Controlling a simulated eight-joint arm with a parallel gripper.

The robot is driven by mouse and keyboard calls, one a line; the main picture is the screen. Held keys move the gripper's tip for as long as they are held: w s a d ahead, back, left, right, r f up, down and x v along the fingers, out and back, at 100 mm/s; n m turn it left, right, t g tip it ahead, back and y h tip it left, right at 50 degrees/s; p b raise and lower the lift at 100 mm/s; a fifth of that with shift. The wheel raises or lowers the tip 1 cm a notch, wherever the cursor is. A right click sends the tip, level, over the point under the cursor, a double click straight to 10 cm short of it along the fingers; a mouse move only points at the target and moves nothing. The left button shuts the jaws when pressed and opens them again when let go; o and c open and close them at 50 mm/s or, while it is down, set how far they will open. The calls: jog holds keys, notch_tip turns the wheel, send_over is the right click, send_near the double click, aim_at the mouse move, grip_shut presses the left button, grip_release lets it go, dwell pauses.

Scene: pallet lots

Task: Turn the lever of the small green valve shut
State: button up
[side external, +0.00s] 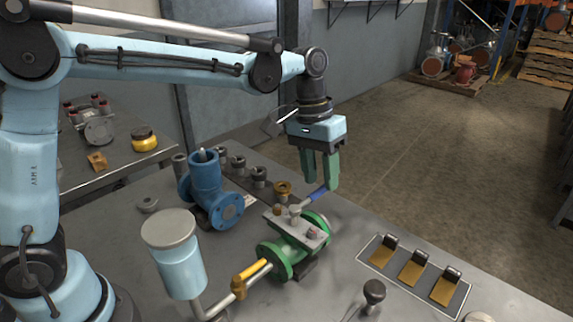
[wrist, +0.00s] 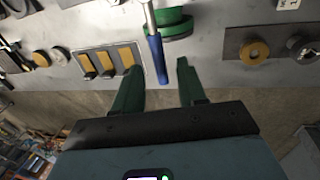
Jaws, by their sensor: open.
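The small green valve (side external: 298,243) lies on the bench, with a grey plate and small fittings on top. Its lever has a blue grip (side external: 317,195) that points up and right from the stem toward my gripper. My gripper (side external: 321,184) is open, fingers pointing down, with its tips close to the end of the blue grip. In the wrist view the blue grip (wrist: 157,58) appears between the two green fingers of my gripper (wrist: 158,70), apart from both in the picture. Part of the green valve (wrist: 175,20) shows beyond it. Whether a finger touches the lever, I cannot tell.
A larger blue valve (side external: 207,192) stands behind left. A yellow-handled pipe (side external: 250,279) and a light-blue canister (side external: 174,250) are in front left. A panel with yellow pedals (side external: 414,270) lies right. Several round fittings line the back edge. Open floor lies beyond the bench.

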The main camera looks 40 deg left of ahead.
jog(key=shift+d+f, duration=0.1)
jog(key=shift+f, duration=0.5)
jog(key=shift+c, duration=0.5)
grip_shut()
